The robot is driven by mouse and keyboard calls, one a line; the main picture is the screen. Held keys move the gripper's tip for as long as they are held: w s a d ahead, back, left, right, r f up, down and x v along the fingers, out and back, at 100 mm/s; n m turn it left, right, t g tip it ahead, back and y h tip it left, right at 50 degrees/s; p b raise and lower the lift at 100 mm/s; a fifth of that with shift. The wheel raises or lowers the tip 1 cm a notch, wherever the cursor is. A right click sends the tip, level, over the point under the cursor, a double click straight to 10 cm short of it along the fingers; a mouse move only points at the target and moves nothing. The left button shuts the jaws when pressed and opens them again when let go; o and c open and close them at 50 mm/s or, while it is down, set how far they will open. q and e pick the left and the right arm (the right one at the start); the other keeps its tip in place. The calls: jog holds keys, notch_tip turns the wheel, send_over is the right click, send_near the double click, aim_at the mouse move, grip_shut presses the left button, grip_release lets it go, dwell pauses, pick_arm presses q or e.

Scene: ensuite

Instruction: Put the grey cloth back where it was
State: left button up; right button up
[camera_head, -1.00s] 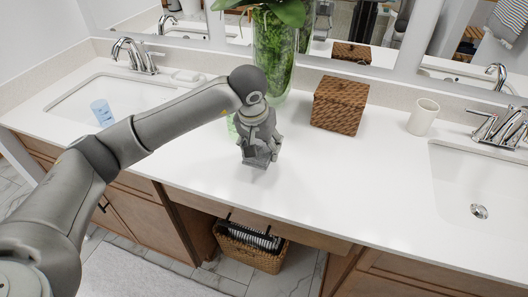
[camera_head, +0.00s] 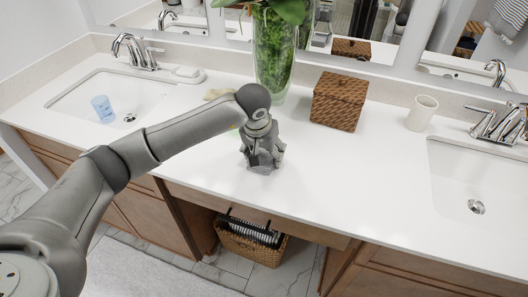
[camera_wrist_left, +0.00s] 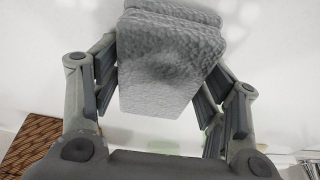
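The grey cloth (camera_wrist_left: 165,60) is a thick, folded, textured bundle between the fingers of my left gripper (camera_wrist_left: 165,75) in the left wrist view. The fingers lie close along both its sides, and its far end reaches past the fingertips. In the head view my left gripper (camera_head: 262,158) points down over the middle of the white counter, in front of the green vase. There, the cloth is hard to tell apart from the grey fingers. Whether the cloth touches the counter is unclear. My right gripper is not in view.
A glass vase (camera_head: 273,50) with greenery, a brown woven box (camera_head: 338,100) and a white cup (camera_head: 422,112) stand along the back of the counter (camera_head: 360,180). A blue tumbler (camera_head: 102,109) is in the left sink. A wicker basket (camera_head: 250,248) sits below. The front middle is clear.

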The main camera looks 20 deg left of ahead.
pick_arm(q)
jog(key=shift+o, duration=0.9)
jog(key=shift+r, duration=0.1)
jog(key=shift+r+p, duration=0.2)
jog(key=shift+p, duration=0.15)
jog(key=b+v, duration=0.2)
jog(key=v, duration=0.9)
jog(key=shift+r, duration=0.4)
jog(key=shift+s, duration=0.15)
